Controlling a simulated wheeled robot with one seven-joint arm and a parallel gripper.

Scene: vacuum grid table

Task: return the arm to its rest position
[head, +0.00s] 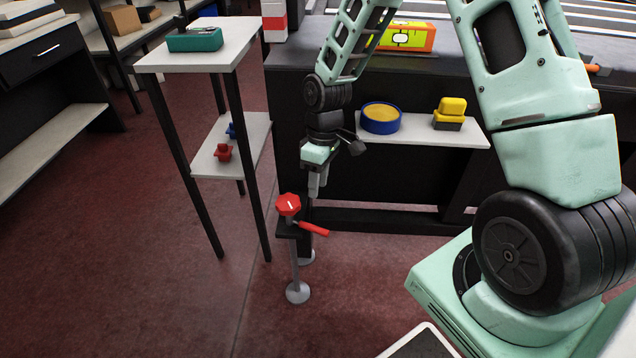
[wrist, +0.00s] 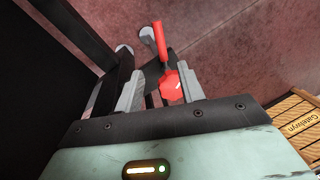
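My gripper (head: 315,185) hangs fingers-down at the end of my arm, in front of the dark table. In the wrist view its two grey fingers (wrist: 160,85) stand apart, with a gap between them. A clamp-like item with a red knob (head: 288,204) and a red handle (head: 313,229) stands close by the fingertips. In the wrist view the red knob (wrist: 171,86) shows between the fingers, nearer the right one, with the handle (wrist: 160,40) beyond it. No grip on it is visible; I cannot tell whether a finger touches it.
A small white side table (head: 205,48) with a teal box (head: 195,40) stands at left. A shelf (head: 405,133) on the dark table holds a blue-and-yellow round container (head: 381,118) and a yellow-and-black block (head: 450,113). Open red floor (head: 130,260) lies at left.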

